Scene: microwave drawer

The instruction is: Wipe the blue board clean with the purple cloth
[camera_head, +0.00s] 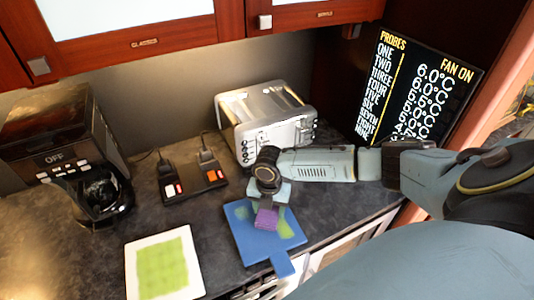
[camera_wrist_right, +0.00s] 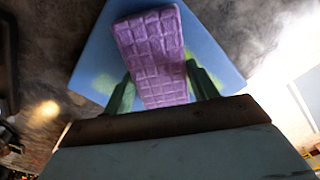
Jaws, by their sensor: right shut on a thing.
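The blue board (camera_head: 256,245) lies on the dark counter, its handle toward the front edge. Green smears show on it, a larger one at the right and a smaller one at the upper left. The purple cloth (camera_head: 267,217) is over the board's upper middle. My right gripper (camera_head: 268,207) is above the board, shut on the cloth. In the right wrist view the cloth (camera_wrist_right: 152,45) sits between the two fingers (camera_wrist_right: 160,90), with the board (camera_wrist_right: 92,50) behind it and green on both sides. Whether the cloth touches the board is unclear. My left gripper is not in view.
A white board with a green patch (camera_head: 131,264) lies to the left. A toaster (camera_head: 262,115) stands behind the blue board, a two-switch device (camera_head: 190,178) behind left, and a coffee maker (camera_head: 65,150) far left. A temperature display (camera_head: 415,90) stands at the back right.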

